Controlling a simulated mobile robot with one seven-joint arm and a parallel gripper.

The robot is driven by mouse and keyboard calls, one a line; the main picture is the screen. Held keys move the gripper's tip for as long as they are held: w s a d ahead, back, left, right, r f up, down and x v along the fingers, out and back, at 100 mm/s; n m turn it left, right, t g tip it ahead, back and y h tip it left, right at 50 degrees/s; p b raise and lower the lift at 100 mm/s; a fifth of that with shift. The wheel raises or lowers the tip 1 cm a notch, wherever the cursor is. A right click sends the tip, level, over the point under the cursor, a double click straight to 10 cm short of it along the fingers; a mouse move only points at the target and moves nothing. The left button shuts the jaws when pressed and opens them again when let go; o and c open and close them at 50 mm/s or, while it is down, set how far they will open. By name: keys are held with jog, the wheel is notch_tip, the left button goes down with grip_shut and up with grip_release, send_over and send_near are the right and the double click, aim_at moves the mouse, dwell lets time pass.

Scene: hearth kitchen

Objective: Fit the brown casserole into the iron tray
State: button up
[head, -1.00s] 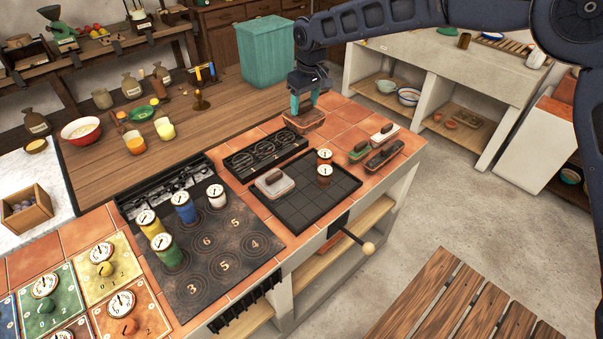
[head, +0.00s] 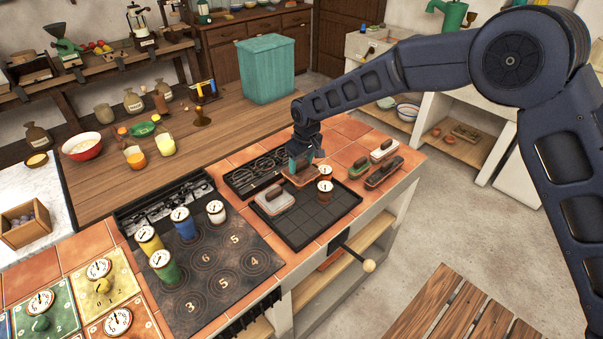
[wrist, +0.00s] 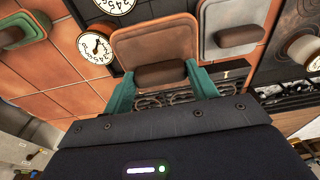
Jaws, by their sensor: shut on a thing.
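My gripper (head: 303,162) is shut on the dark handle of the brown casserole (head: 300,177). In the wrist view the gripper (wrist: 160,80) has a teal finger at each end of the handle, above the casserole's tan-brown lid (wrist: 152,42). The casserole is over the back edge of the black iron tray (head: 313,228); I cannot tell whether it touches the tray. A grey-white casserole (head: 274,199) with a brown handle sits in the tray's left back part. The tray's front part is bare and marked in squares.
A dial-topped pot (head: 325,192) stands by the tray's right side, with another dial-topped pot (head: 325,173) behind it. Green (head: 360,168), white (head: 384,149) and dark (head: 384,172) dishes sit on the tiles to the right. A black burner grate (head: 252,174) lies behind the tray.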

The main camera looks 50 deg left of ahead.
aim_at(302, 171)
jog(key=shift+f, duration=2.35)
jog(key=o, duration=1.7)
jog(key=shift+f, duration=0.15)
jog(key=r, duration=0.4)
jog(key=d+r, duration=0.1)
jog(key=r, duration=0.3)
jog(key=d+r, duration=0.1)
jog(key=r, duration=0.3)
jog(key=shift+r, duration=0.1)
